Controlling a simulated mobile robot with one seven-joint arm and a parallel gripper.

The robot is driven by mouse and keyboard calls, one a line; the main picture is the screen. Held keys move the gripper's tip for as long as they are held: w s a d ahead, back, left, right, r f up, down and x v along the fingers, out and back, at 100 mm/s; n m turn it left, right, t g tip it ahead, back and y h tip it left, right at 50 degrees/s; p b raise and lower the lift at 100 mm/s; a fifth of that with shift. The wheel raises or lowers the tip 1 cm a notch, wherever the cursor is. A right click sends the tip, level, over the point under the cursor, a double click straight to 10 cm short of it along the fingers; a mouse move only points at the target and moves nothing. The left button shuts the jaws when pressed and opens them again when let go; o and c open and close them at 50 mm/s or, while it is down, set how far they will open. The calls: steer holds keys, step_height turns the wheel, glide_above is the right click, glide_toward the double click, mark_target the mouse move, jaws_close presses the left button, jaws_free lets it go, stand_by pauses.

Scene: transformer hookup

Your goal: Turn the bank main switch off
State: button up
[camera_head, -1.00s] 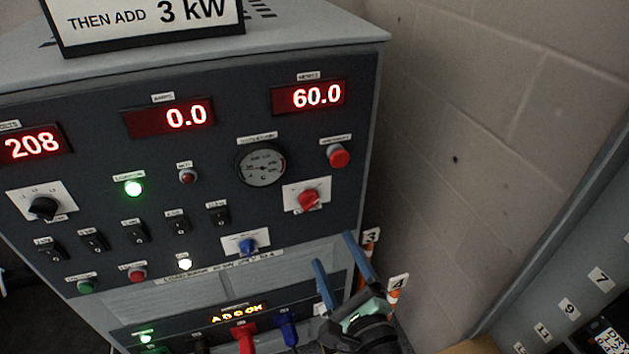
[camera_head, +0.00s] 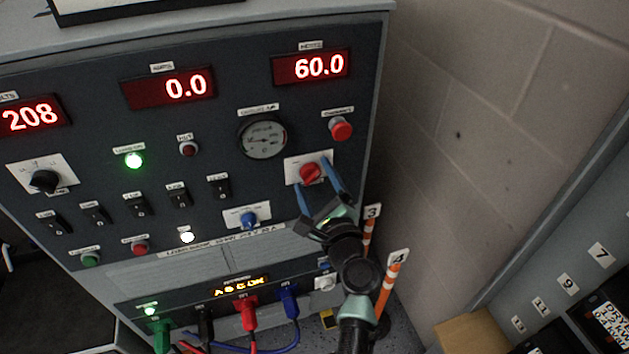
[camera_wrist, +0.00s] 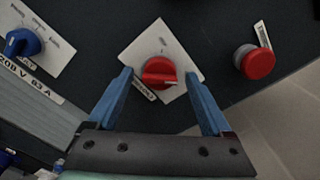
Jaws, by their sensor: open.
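A red rotary switch (camera_head: 311,173) sits on a white square plate at the right side of the dark panel, below the red push button. It also shows in the wrist view (camera_wrist: 159,73), at the middle between my fingers. My gripper (camera_head: 319,172) has its two blue fingers apart, one on each side of the red knob. In the wrist view my gripper (camera_wrist: 159,84) is open and empty, with clear gaps between each finger and the knob. Whether the fingertips touch the plate cannot be told. The label on the plate is too small to read.
A red push button (camera_head: 341,129) is above right of the switch. A blue knob (camera_head: 249,219) is to its lower left. Coloured plugs and cables (camera_head: 246,311) are below. Orange-white posts (camera_head: 389,288) stand right of the cabinet, near a block wall (camera_head: 480,130).

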jaws_close()
stand_by(0.5)
